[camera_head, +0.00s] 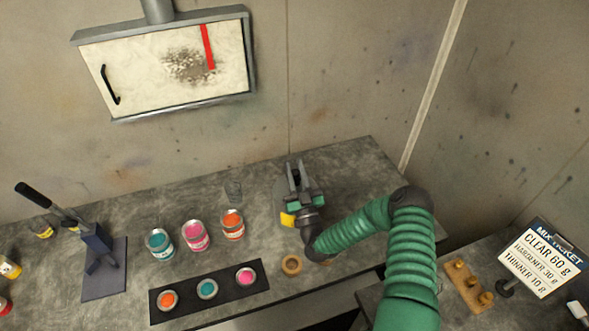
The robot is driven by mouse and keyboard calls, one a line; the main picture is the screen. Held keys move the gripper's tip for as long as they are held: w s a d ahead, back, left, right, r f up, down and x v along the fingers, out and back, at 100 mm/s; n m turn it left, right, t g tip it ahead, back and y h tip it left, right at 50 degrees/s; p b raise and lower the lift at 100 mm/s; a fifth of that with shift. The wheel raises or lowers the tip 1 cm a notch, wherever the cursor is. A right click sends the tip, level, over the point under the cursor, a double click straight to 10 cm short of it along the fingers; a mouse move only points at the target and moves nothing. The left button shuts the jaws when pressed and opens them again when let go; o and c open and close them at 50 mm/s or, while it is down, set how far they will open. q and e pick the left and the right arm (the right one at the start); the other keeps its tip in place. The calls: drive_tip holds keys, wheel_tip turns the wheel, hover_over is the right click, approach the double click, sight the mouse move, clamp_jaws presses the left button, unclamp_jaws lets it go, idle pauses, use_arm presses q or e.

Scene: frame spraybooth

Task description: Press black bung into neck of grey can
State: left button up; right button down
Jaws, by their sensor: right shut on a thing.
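My right gripper (295,171) reaches in from the right on its green sleeved arm, over the back right of the bench. It is shut on a small dark thing between its fingers, which looks like the black bung but is mostly hidden by them. A grey rounded body with a yellow patch (287,220) shows beneath and left of the gripper; it looks like the grey can. Its neck is hidden by the gripper, so I cannot tell whether the bung touches it. My left gripper is not in view.
Teal (160,244), pink (195,236) and orange (232,224) paint cans stand left of the gripper. A black strip (226,289) with paint pots and a tan ring (291,265) lie in front. A lever press (97,250) stands left. A ticket sign (541,258) stands right.

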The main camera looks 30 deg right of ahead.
drive_tip(key=shift+f+b, duration=1)
drive_tip(key=shift+f, duration=0.1)
idle(0.4)
drive_tip(key=c, duration=1.1)
unclamp_jaws()
drive_tip(key=shift+r, duration=0.1)
drive_tip(key=b+v, duration=0.3)
drive_tip(key=v, duration=0.9)
